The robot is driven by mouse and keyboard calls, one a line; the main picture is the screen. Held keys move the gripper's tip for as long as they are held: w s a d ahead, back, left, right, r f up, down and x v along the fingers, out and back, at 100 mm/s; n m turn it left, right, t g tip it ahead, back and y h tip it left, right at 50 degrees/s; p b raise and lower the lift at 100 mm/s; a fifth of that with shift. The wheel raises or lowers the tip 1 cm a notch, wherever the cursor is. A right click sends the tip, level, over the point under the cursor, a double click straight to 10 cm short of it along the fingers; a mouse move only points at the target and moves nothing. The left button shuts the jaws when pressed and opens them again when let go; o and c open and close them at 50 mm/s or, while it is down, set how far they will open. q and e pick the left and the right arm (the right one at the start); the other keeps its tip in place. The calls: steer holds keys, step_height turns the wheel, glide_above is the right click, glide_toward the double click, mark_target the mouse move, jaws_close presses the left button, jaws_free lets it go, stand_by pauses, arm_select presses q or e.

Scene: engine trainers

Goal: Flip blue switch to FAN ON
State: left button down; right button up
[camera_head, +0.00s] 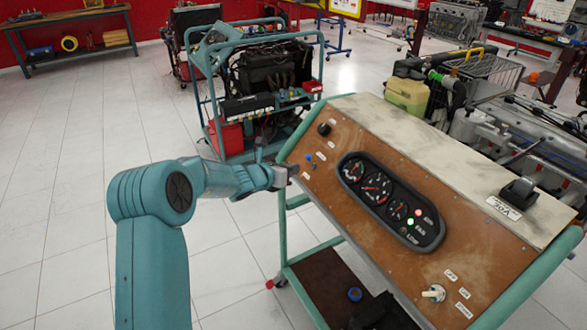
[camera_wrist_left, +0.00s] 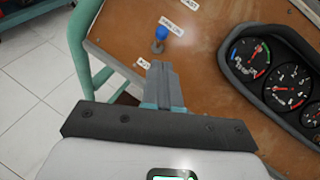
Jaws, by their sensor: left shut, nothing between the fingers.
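The blue switch (camera_head: 309,157) is a small lever with a round blue tip near the left end of the brown panel (camera_head: 340,238). In the left wrist view the blue switch (camera_wrist_left: 161,33) stands just beyond my fingertips, between small white labels too small to read surely. My left gripper (camera_head: 289,172) is at the panel's left edge, beside the switch. In the wrist view my left gripper (camera_wrist_left: 159,70) is shut and empty, with a small visible gap between its tips and the switch. My right gripper is not in view.
A black gauge cluster (camera_head: 376,190) sits mid-panel, with a lit green lamp (camera_head: 410,222) by a FAN label and a lit red lamp (camera_head: 418,212). A black knob (camera_head: 324,129) is above the switch; a white key switch (camera_head: 434,293) is lower right. A teal frame edges the panel.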

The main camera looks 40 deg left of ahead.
arm_select(q)
steer(key=r+v, duration=0.1)
steer(key=v, duration=0.8)
steer(key=shift+r+b, duration=0.4)
steer(key=shift+b, duration=0.05)
steer(key=shift+s+d+r, duration=0.1)
steer(key=shift+s+d, duration=0.05)
